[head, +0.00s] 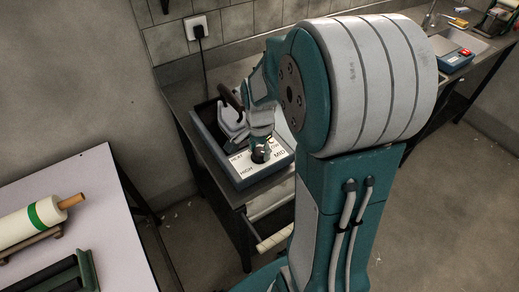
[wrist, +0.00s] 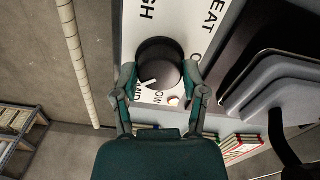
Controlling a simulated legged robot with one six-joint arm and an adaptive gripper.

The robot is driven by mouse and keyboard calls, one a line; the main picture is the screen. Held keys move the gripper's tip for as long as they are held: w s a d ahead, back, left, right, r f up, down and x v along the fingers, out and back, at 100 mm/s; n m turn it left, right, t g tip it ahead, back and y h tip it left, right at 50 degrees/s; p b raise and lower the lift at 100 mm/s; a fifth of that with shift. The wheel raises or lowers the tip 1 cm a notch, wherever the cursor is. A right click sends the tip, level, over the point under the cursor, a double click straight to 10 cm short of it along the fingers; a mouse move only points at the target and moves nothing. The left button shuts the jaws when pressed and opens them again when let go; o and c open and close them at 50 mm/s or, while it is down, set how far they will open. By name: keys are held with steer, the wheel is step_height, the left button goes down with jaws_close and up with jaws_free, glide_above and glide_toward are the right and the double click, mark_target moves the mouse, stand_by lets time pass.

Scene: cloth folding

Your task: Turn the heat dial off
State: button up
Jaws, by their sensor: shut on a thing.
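The heat dial is a round black knob (wrist: 158,58) on a white label plate (head: 247,163) at the front of a blue-grey appliance (head: 213,140). In the wrist view, HIGH, MID and LOW are printed around it, and an O begins a mostly hidden word on its right. A white mark on the knob points down-left, near MID. My gripper (wrist: 160,76) has one finger on each side of the knob and is shut on it. In the head view my gripper (head: 261,143) reaches down onto the dial (head: 261,155), hiding part of it and the lettering.
A grey press part with a dark handle (head: 230,98) stands behind the dial. A cord runs to a wall plug (head: 198,30). A side table (head: 105,205) with a green-banded roll (head: 38,215) is at left. A blue and red device (head: 455,60) sits at back right.

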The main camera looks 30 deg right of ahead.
steer(key=n, duration=1.4)
steer(key=shift+n, duration=0.3)
steer(key=n, duration=0.3)
steer(key=shift+n, duration=0.3)
steer(key=n, duration=0.3)
steer(key=shift+n, duration=0.4)
steer(key=n, duration=0.6)
steer(key=shift+n, duration=0.3)
